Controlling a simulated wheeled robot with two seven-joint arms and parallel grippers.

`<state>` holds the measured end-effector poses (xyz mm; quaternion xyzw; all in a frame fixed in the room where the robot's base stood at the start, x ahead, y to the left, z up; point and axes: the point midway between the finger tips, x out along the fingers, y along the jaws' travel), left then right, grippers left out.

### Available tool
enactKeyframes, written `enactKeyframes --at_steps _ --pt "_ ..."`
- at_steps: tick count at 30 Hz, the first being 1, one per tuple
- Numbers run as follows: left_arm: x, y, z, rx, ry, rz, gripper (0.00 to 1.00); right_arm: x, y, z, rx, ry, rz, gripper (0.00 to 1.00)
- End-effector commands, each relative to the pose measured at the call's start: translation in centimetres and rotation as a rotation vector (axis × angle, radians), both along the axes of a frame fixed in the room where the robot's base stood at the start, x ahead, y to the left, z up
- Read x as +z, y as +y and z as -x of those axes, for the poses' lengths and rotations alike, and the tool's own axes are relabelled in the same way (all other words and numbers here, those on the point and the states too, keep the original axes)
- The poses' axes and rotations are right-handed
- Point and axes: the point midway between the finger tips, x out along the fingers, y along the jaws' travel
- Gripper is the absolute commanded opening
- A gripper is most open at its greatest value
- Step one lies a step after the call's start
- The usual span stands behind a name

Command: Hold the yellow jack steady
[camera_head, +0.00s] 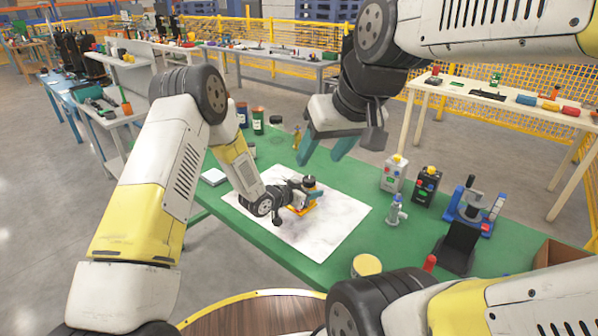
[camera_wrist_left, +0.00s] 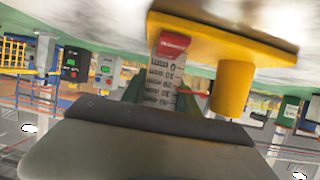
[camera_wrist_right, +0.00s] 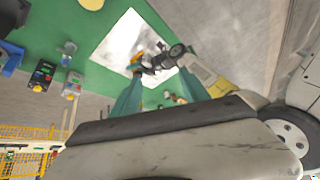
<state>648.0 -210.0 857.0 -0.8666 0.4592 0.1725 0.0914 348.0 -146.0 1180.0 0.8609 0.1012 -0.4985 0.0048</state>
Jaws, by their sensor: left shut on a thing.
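The yellow jack (camera_head: 299,209) stands on the white sheet (camera_head: 333,228) on the green table. My left gripper (camera_head: 293,194) is at it and hides part of it. In the left wrist view, the jack's yellow body (camera_wrist_left: 222,45) appears upside down, with a red-tipped white millimetre scale (camera_wrist_left: 162,72). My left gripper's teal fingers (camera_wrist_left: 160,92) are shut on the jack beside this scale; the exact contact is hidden. My right gripper (camera_head: 327,152) is open and empty above the back of the table. Its spread fingers also show in the right wrist view (camera_wrist_right: 160,88).
A grey box (camera_head: 393,175) and a black box (camera_head: 427,186) with buttons stand to the right of the sheet. A small grey-blue bottle-like item (camera_head: 396,211), a blue-based fixture (camera_head: 470,210) and a yellow-topped can (camera_head: 366,266) are nearby. Green and dark cans (camera_head: 258,122) stand behind.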

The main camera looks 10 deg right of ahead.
Motion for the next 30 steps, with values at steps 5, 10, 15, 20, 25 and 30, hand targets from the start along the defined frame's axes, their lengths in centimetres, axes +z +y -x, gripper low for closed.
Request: enactKeyframes --at_steps 5,10,15,20,25,30 --pt "0.1 0.0 0.0 0.000 -0.002 0.001 0.00 0.7 -0.8 -4.8 0.178 0.053 0.131 0.61" --pt "0.1 0.0 0.0 0.000 -0.002 0.001 0.00 0.3 -1.5 -10.0 0.382 0.107 0.250 0.61" --pt "0.1 -0.1 0.0 0.000 -0.002 0.001 0.00 -1.3 -2.4 -15.2 0.592 0.164 0.346 0.61" --pt "0.1 -0.1 0.0 0.000 -0.002 0.001 0.00 -3.8 -3.2 -20.0 0.798 0.215 0.412 0.61" --pt "0.1 -0.1 0.0 0.000 -0.002 0.001 0.00 -7.6 -4.2 -24.5 1.012 0.264 0.459 0.61" --pt "0.1 -0.1 0.0 0.000 -0.002 0.001 0.00 -11.1 -4.9 -27.6 1.182 0.294 0.479 0.61"
